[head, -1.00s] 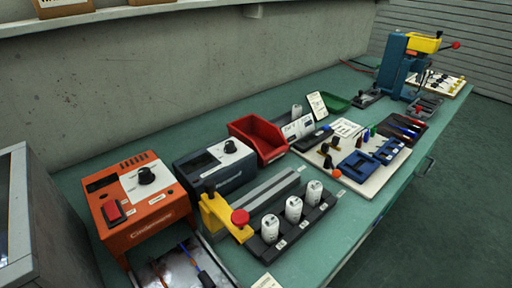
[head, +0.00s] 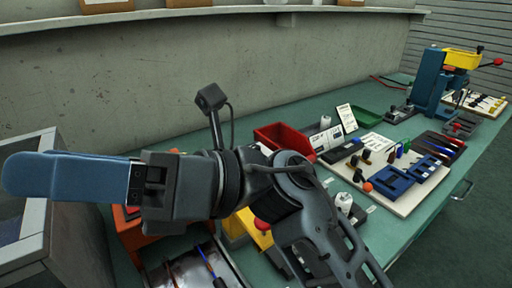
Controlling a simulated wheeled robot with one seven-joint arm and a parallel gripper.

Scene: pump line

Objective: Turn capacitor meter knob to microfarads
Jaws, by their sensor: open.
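My gripper (head: 65,177) is in the left of the head view, with its blue fingers seen side-on and pointing left. It is open and nothing shows between the fingers. It hangs in front of the wall and the left end of the bench, apart from any knob. The dark grey meter box with a black knob on a white panel, seen earlier behind the yellow clamp, is now hidden behind my arm. Its knob setting cannot be seen. The orange box (head: 141,243) shows only in part below my gripper, and its knob is covered too.
A grey cabinet (head: 62,245) stands at the left. A yellow clamp (head: 236,226) and a white capacitor (head: 344,202) show around my arm. A red bin (head: 283,136) and a cream board (head: 409,200) with blue fixtures lie farther right. A shelf (head: 210,22) runs along the wall.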

